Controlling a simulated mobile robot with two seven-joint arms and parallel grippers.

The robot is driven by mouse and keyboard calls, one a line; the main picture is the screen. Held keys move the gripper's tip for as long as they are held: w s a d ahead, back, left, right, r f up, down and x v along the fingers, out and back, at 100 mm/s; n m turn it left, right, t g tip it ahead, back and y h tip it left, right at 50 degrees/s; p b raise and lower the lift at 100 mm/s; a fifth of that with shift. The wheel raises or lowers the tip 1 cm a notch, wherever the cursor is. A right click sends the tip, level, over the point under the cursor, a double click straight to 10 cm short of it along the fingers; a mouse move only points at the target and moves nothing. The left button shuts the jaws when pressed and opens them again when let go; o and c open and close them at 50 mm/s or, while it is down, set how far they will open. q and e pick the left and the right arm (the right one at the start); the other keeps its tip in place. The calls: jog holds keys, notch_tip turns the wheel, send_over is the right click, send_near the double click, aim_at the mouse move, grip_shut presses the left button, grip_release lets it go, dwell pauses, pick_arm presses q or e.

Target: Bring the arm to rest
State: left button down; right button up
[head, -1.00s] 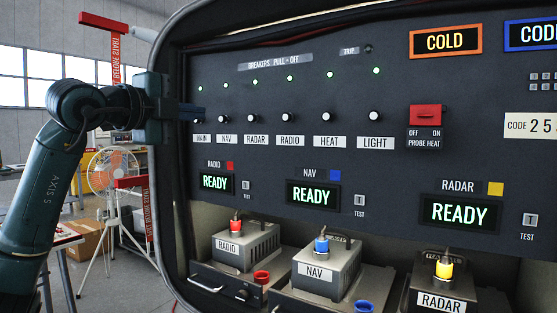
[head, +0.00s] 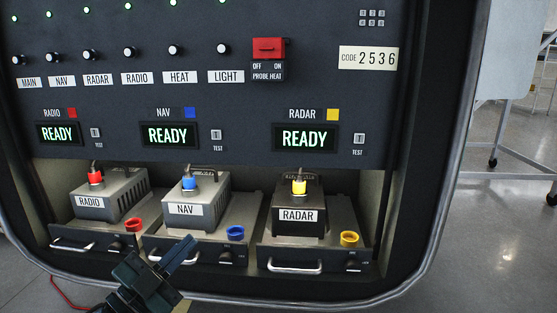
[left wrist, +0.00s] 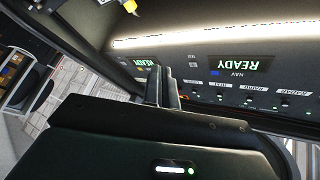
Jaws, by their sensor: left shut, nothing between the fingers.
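My left gripper (head: 188,246) is in the lower part of the head view, in front of the panel's lower edge, below the NAV box (head: 194,202). Its fingers are together with nothing between them and point up and to the right. In the left wrist view the closed fingers (left wrist: 162,88) point toward the panel (left wrist: 225,85), which appears upside down. I cannot tell whether the fingers touch the tray front. My right gripper is in neither view.
RADIO (head: 108,198) and RADAR (head: 298,216) boxes stand beside NAV in the bay. The trays have protruding handles, such as the RADAR tray handle (head: 294,269). The red PROBE HEAT switch cover (head: 268,48) sits above. Open floor (head: 480,250) lies right.

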pick_arm(q)
jog(key=s+f+n+g+y+p, duration=0.1)
jog(key=s+f+n+y, duration=0.35)
jog(key=f, duration=0.45)
jog(key=s+f+n+g+y, duration=0.1)
jog(key=s+f+n+y, duration=0.2)
jog(key=f+n+y, duration=0.5)
jog(key=s+d+f+g+h, duration=0.2)
jog(key=s+f+g, duration=0.3)
jog(key=s+f, duration=0.8)
jog(key=shift+d, duration=0.4)
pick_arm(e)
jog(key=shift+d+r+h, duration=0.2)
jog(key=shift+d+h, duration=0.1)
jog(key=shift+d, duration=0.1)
pick_arm(q)
jog(key=shift+h, duration=0.25)
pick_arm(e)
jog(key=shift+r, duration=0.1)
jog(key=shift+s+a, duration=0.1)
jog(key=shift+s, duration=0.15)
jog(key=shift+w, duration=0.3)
